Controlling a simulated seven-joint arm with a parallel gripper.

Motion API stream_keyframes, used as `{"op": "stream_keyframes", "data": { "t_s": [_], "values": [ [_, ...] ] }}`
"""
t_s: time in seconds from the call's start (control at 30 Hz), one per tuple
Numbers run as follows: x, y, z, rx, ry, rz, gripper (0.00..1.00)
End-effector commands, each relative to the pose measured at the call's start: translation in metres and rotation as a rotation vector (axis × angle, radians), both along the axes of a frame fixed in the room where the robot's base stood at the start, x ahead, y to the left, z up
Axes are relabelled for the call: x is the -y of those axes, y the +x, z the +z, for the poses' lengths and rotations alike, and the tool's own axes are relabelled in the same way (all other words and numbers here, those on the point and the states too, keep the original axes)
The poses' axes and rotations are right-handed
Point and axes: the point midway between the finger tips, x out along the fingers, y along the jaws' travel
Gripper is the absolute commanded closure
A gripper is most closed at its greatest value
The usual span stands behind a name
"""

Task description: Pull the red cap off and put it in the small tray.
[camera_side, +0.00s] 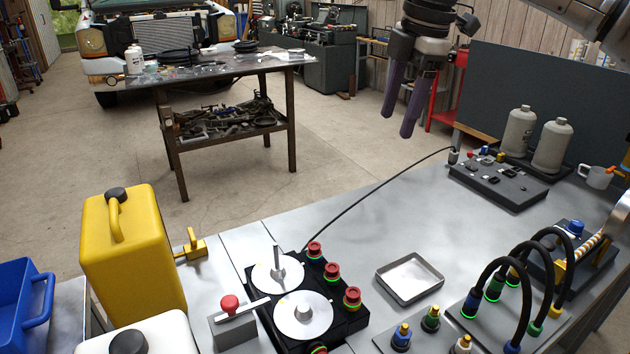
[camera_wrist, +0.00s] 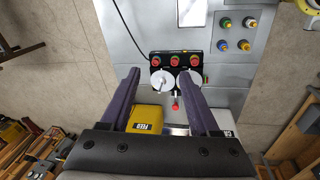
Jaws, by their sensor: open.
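I cannot tell which one the task means. The small tray (camera_side: 438,284) lies empty to the right of the box and shows at the top of the wrist view (camera_wrist: 192,24). My gripper (camera_side: 398,118) is open and empty, high above the bench and well apart from the caps.
The black box (camera_side: 262,306) also carries two white discs, one with an upright post. A red knob (camera_side: 230,304) stands on a grey box. A yellow canister (camera_side: 135,262) is at left. Black cable loops (camera_side: 480,265) rise right of the tray. Bare bench lies behind the tray.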

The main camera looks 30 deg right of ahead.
Motion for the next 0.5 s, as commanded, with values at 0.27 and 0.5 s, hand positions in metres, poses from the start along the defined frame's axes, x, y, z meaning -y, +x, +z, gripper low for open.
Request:
{"op": "stream_keyframes", "data": {
  "t_s": [0.27,0.5],
  "values": [
    [-0.067,0.07,-0.076,-0.094,-0.034,0.132,0.38],
    [-0.098,0.083,-0.136,-0.178,-0.062,0.175,0.38]
  ]
}}
